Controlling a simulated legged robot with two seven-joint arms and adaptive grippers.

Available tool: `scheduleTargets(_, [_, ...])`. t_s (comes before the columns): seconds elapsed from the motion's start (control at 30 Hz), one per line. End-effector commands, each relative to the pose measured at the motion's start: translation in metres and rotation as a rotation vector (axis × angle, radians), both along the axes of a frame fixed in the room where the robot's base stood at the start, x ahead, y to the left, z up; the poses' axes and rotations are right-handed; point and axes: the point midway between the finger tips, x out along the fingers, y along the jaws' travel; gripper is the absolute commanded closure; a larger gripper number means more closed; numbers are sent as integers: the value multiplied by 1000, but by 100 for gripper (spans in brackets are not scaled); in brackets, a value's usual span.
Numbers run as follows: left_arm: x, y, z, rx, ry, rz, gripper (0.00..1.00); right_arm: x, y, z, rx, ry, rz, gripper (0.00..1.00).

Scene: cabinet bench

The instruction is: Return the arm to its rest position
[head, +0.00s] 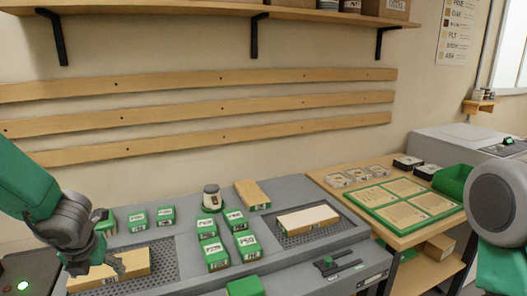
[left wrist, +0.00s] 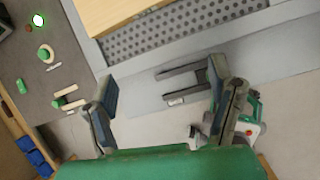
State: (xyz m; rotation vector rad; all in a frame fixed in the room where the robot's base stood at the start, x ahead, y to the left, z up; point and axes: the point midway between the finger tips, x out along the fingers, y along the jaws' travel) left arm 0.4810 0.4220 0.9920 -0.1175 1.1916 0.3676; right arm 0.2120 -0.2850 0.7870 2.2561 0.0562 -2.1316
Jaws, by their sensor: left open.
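My left gripper (head: 98,268) is in the lower left of the head view, in front of a wooden board (head: 128,264) on the grey bench. In the left wrist view my left gripper (left wrist: 158,92) has its two fingers wide apart with nothing between them. The same view shows a wooden board (left wrist: 115,12) at the top, beyond the fingertips. Only part of my right arm shows at the right edge of the head view; its gripper is out of view.
Several green-and-white boxes (head: 217,255) and a small jar (head: 211,196) stand on the bench (head: 185,262). A second board (head: 307,218) lies on a perforated panel. A side table (head: 318,179) at right holds a green-framed tray (head: 386,228) and a green bin (head: 453,181).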

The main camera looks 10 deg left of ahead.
Motion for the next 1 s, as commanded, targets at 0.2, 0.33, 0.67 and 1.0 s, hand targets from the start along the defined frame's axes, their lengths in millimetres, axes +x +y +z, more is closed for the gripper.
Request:
scheduleTargets(0.2, [-21, -4, -33, 168, 130, -343, 24, 0, 0, 0, 0, -1, 0, 60])
scheduleTargets(0.33, [-40, -11, -54, 288, 230, -631, 24, 0, 0, 0, 0, -1, 0, 60])
scheduleTargets(0.67, [-123, -59, -138, 611, 568, -1863, 24, 0, 0, 0, 0, 0, 0, 60])
scheduleTargets(1.0, [-260, -136, -200, -617, -337, 2807, 24, 0, 0, 0, 0, 0, -1, 60])
